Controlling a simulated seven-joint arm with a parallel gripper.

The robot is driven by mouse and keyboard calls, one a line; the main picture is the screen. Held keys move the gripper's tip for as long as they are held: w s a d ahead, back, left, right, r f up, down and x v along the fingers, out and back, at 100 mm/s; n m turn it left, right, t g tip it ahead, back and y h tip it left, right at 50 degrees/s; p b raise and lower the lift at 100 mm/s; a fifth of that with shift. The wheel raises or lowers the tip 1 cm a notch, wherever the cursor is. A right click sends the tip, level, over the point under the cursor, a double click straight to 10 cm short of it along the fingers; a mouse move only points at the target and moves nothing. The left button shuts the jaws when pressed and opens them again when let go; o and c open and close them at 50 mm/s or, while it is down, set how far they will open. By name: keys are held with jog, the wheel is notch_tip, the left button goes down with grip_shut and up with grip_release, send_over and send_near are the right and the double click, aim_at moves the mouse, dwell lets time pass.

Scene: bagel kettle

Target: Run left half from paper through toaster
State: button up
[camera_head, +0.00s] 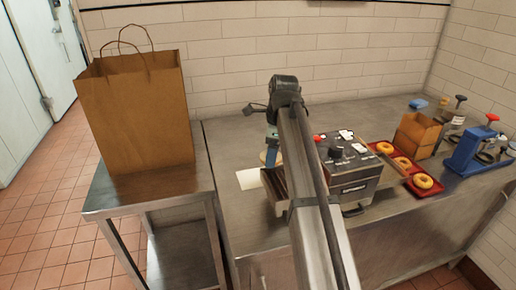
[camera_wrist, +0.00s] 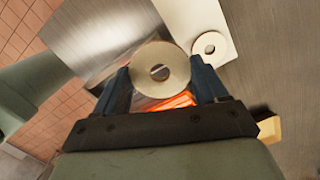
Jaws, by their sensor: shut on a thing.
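In the wrist view my gripper (camera_wrist: 160,84) is shut on a bagel half (camera_wrist: 160,58), a pale ring held between the two blue-grey fingers. A second bagel half (camera_wrist: 211,45) lies on the white paper (camera_wrist: 196,18) beyond it. In the head view the paper (camera_head: 248,179) lies on the steel counter left of the toaster (camera_head: 350,170). The toaster is a dark and steel box with knobs and labels on top. My gripper (camera_head: 272,150) is by the toaster's left side, mostly hidden behind my arm. Only a pale edge of the held half shows there.
A red tray (camera_head: 413,184) with several bagels stands right of the toaster. A paper bag (camera_head: 140,115) stands on the left steel table, across a gap. The counter left of the paper is clear.

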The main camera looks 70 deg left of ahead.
jog(key=r, duration=0.2)
send_over(284, 183)
jog(key=shift+w+d+f, duration=0.1)
jog(key=shift+d+f, duration=0.05)
jog(key=shift+f, duration=2.7)
jog(key=o, duration=1.1)
jog(key=shift+c, duration=0.2)
jog(key=shift+r, duration=0.1)
notch_tip(284, 183, up, 7)
